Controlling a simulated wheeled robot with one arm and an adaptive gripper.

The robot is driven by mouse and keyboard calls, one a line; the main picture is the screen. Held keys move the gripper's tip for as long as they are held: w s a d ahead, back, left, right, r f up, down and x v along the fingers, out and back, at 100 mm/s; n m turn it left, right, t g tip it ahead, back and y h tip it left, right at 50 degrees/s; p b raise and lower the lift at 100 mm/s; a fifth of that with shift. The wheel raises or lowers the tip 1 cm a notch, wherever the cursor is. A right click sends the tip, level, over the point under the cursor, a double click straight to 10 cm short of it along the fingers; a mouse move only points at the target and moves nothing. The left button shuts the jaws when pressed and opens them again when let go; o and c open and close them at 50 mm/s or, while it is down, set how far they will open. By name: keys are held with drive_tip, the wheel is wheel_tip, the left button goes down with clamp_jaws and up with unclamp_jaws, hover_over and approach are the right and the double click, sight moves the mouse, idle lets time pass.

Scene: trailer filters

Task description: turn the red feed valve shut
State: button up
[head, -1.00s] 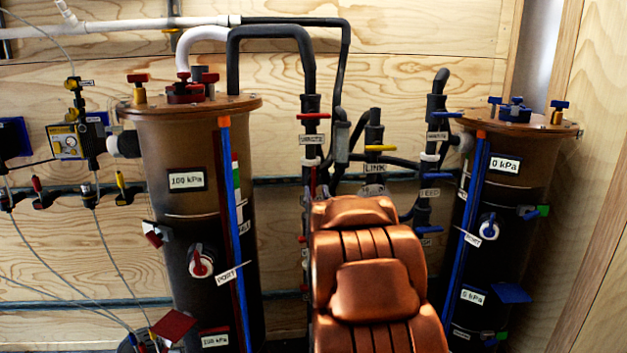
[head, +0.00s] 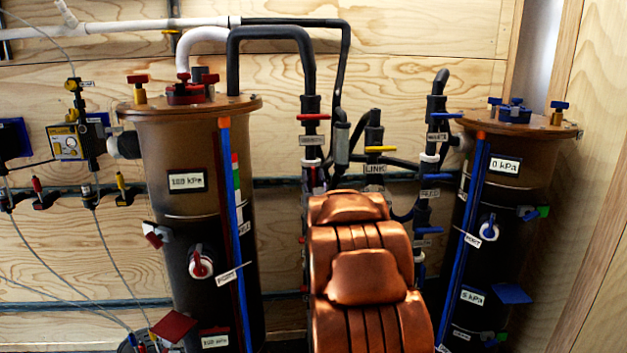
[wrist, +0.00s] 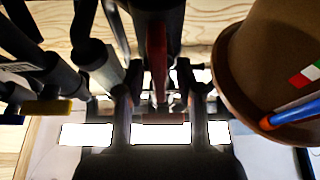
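In the wrist view a red handle (wrist: 157,55) stands lengthwise along a dark pipe, and I take it for the red feed valve. My gripper (wrist: 157,92) is open, with one dark finger on each side of this handle. Gaps show between the handle and the fingers, and I see no clear contact. In the head view my copper-coloured arm covers the gripper and most of this valve. Above it, another red valve handle (head: 313,116) lies crosswise on the same pipe run.
The red-side filter tank (head: 180,200) stands left of my arm, and its brown rim (wrist: 235,70) is close at right in the wrist view. A yellow-handled link valve (head: 380,149) and a blue-handled feed valve (head: 436,176) stand to the right. The blue-side tank (head: 510,180) is farther right.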

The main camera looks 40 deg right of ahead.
clamp_jaws()
drive_tip(key=shift+m+g, duration=0.3)
drive_tip(key=shift+m, duration=0.4)
drive_tip(key=m+g+h+b, duration=0.1)
drive_tip(key=m, duration=0.2)
drive_tip(key=shift+f+h, duration=0.1)
drive_tip(key=shift+h, duration=0.2)
drive_tip(key=m+g, duration=0.1)
drive_tip(key=m, duration=0.1)
drive_tip(key=m+g+h+b, duration=0.1)
drive_tip(key=m, duration=0.2)
drive_tip(key=shift+s+d, duration=0.2)
drive_tip(key=m+g, duration=0.1)
drive_tip(key=m, duration=0.3)
drive_tip(key=m+g, duration=0.2)
drive_tip(key=m, duration=0.2)
drive_tip(key=f+m+g+p, duration=0.1)
drive_tip(key=m+g, duration=0.1)
drive_tip(key=m, duration=0.3)
drive_tip(key=shift+s+d+y, duration=0.2)
drive_tip(key=shift+d+y, duration=0.1)
drive_tip(key=shift+f, duration=0.1)
